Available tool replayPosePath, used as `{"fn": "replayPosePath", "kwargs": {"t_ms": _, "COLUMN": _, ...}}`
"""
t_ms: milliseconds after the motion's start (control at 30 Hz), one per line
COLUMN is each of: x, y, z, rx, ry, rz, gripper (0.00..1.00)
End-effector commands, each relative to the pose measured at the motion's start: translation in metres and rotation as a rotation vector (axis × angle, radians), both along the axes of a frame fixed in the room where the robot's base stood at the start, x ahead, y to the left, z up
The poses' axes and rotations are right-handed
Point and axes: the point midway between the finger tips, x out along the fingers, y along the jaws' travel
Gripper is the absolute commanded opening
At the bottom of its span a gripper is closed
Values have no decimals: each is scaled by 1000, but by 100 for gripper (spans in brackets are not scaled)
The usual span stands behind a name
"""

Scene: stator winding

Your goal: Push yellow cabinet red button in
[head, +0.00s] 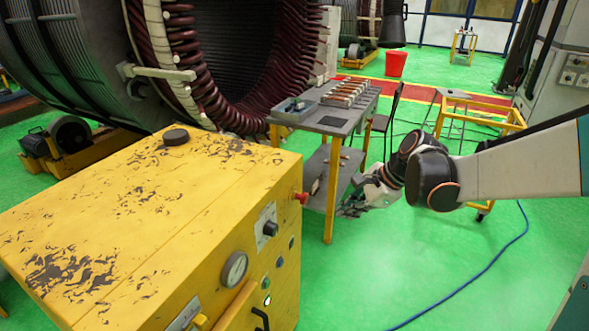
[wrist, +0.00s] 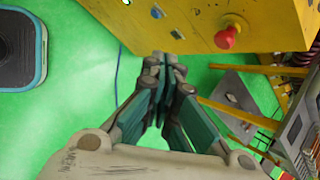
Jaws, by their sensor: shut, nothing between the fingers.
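The yellow cabinet (head: 140,215) stands at the lower left of the head view, its paint worn on top. Its red button (head: 301,197) sticks out near the top corner of the right-hand face. In the wrist view the red button (wrist: 228,37) shows at the upper right on the cabinet's yellow face (wrist: 190,22). My gripper (head: 352,209) is to the right of the button in the head view, apart from it. In the wrist view my gripper (wrist: 165,60) has its fingertips together and empty, to the left of and below the button.
A grey-topped table (head: 330,118) with trays and parts stands behind the cabinet. A large stator (head: 230,60) is at the back left. A yellow frame stand (head: 470,115) is behind my arm. A blue cable (head: 490,262) lies on the open green floor.

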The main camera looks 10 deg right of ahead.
Motion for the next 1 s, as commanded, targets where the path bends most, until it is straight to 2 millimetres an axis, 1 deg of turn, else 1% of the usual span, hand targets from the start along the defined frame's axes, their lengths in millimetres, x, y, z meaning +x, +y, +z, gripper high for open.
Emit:
{"fn": "replayPosePath", "kwargs": {"t_ms": 33, "x": 12, "y": -9, "z": 3, "rx": 54, "ry": 23, "rz": -67, "gripper": 0}}
{"fn": "replayPosePath", "kwargs": {"t_ms": 200, "x": 39, "y": -32, "z": 1, "rx": 232, "ry": 105, "rz": -266, "gripper": 0}}
{"fn": "replayPosePath", "kwargs": {"t_ms": 400, "x": 57, "y": -50, "z": -2, "rx": 372, "ry": 173, "rz": -408, "gripper": 0}}
{"fn": "replayPosePath", "kwargs": {"t_ms": 600, "x": 62, "y": -56, "z": -4, "rx": 419, "ry": 197, "rz": -453, "gripper": 0}}
{"fn": "replayPosePath", "kwargs": {"t_ms": 900, "x": 62, "y": -56, "z": -4, "rx": 419, "ry": 198, "rz": -454, "gripper": 0}}
{"fn": "replayPosePath", "kwargs": {"t_ms": 1000, "x": 63, "y": -53, "z": -8, "rx": 419, "ry": 198, "rz": -452, "gripper": 0}}
